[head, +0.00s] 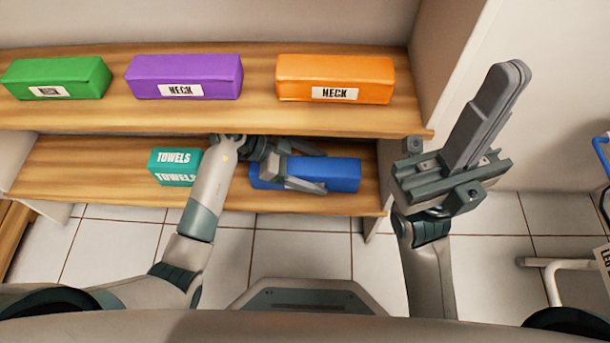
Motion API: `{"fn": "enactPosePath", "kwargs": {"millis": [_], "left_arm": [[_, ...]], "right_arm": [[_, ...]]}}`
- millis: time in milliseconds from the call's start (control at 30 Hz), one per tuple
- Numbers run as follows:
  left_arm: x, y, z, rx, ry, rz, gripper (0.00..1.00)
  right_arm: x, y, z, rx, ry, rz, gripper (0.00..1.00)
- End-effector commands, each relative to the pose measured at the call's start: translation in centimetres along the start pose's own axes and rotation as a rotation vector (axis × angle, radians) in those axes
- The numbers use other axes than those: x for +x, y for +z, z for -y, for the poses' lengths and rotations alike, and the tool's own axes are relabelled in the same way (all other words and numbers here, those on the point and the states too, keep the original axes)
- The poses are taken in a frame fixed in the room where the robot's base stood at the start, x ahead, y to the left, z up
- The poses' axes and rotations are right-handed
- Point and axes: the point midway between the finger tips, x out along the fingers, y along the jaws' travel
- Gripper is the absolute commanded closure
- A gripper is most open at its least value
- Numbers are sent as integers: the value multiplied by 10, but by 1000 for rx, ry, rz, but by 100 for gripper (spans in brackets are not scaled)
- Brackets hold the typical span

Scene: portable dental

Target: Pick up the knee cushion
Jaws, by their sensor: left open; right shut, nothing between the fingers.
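A blue cushion (342,174) lies on the lower shelf, partly hidden by my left gripper; no label shows on it. No readable knee label is in view.
The upper shelf (255,118) also holds a purple cushion (185,75) and an orange cushion (336,78), both labelled NECK. A teal TOWELS box (172,165) stands left of my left arm on the lower shelf (95,160). A white tubular frame (550,268) stands at far right.

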Motion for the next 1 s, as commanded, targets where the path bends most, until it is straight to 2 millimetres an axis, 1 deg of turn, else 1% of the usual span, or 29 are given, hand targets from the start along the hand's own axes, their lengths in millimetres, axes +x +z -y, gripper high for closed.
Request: {"fn": "enactPosePath", "kwargs": {"millis": [33,100,533,567,600,667,700,767,1000], "left_arm": [[4,1,0,0,0,0,25],[6,0,0,0,0,0,25],[5,0,0,0,0,1,25],[5,0,0,0,0,1,27],[5,0,0,0,0,1,37],[5,0,0,0,0,1,51],[5,0,0,0,0,1,61],[5,0,0,0,0,1,74],[5,-1,0,0,0,0,74]], "right_arm": [[-1,0,0,2,0,-5,100],[1,0,0,3,-1,-7,100],[1,0,0,2,-2,-7,100],[1,0,0,2,-2,-7,100],[1,0,0,2,-2,-7,100],[1,0,0,2,-2,-7,100],[1,0,0,2,-3,-7,100],[1,0,0,1,-3,-7,100],[1,0,0,1,-4,-6,100]]}}
